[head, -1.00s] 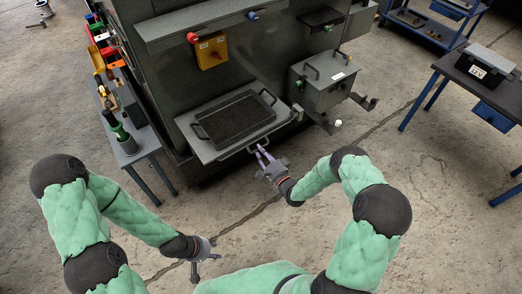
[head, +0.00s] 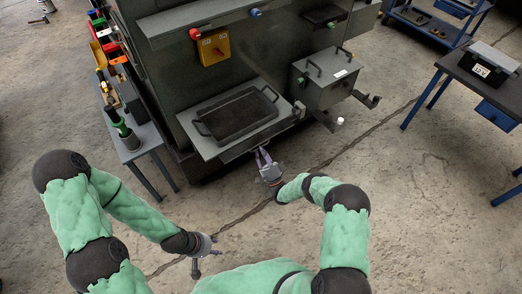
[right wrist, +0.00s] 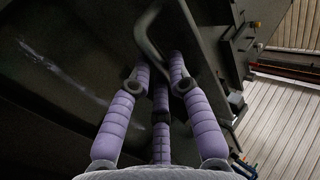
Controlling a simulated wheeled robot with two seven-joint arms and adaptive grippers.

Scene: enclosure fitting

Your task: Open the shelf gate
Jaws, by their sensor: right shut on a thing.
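A grey shelf (head: 212,149) juts from the front of the dark enclosure, with a black handled tray (head: 238,117) lying on it. The shelf gate appears to be the front edge strip (head: 285,131). Its bent grey handle (right wrist: 146,38) shows in the right wrist view. My right gripper (head: 262,153) is at the front edge of the shelf, its purple fingers (right wrist: 160,75) shut on the handle. The fingertips partly hide the handle. My left gripper (head: 207,255) hangs low over the floor, away from the shelf, with its fingers spread and empty.
A grey box (head: 325,85) with handles sits right of the shelf, with dark brackets (head: 366,99) beside it. A tool bench (head: 140,148) stands at left, a blue-legged table (head: 490,82) at right. The floor before the shelf is clear.

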